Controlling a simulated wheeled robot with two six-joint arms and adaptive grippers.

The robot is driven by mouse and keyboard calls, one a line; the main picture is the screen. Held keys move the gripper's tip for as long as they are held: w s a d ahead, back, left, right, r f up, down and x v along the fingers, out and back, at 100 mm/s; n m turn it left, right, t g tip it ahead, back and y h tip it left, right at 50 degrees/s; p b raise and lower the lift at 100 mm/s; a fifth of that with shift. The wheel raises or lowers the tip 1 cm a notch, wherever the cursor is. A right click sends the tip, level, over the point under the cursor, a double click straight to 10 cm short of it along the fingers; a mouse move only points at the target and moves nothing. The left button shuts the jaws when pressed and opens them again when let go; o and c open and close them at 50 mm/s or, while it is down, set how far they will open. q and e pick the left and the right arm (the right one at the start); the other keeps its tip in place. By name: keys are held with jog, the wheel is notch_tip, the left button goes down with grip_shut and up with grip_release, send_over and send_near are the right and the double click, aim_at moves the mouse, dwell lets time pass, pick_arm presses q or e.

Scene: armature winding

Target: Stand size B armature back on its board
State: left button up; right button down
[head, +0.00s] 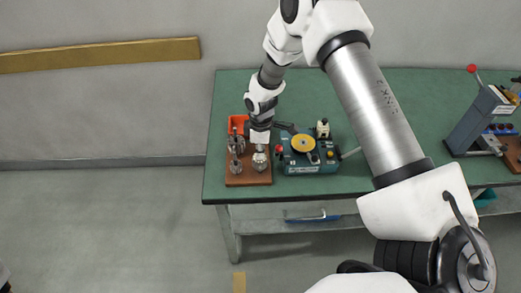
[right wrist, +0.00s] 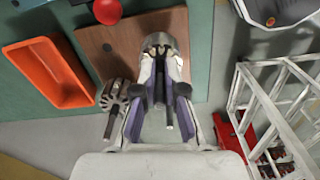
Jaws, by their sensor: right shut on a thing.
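The brown wooden board (head: 233,181) lies at the left end of the green table. Dark and silver armatures stand on it, one at the front left (head: 237,167) and a paler one at the front right (head: 260,160). My right gripper (head: 260,138) is over the board's back right part. In the right wrist view my right gripper (right wrist: 160,85) is shut on an armature (right wrist: 168,113), whose shaft sticks out between the fingers. Size marks cannot be read. My left gripper is out of view.
An orange bin (head: 238,121) sits behind the board; it also shows in the right wrist view (right wrist: 45,72). A teal machine with a yellow disc (head: 303,143) stands close to the board's right. A lever press (head: 480,120) is at the far right. The table (head: 430,95) between is mostly clear.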

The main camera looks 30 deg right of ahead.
jog(key=shift+f+b, duration=0.6)
jog(key=shift+f, duration=0.45)
jog(key=c, duration=1.2)
grip_release()
jog(key=shift+r, duration=0.15)
jog(key=shift+r+p, duration=1.8)
jog(key=shift+r, duration=0.4)
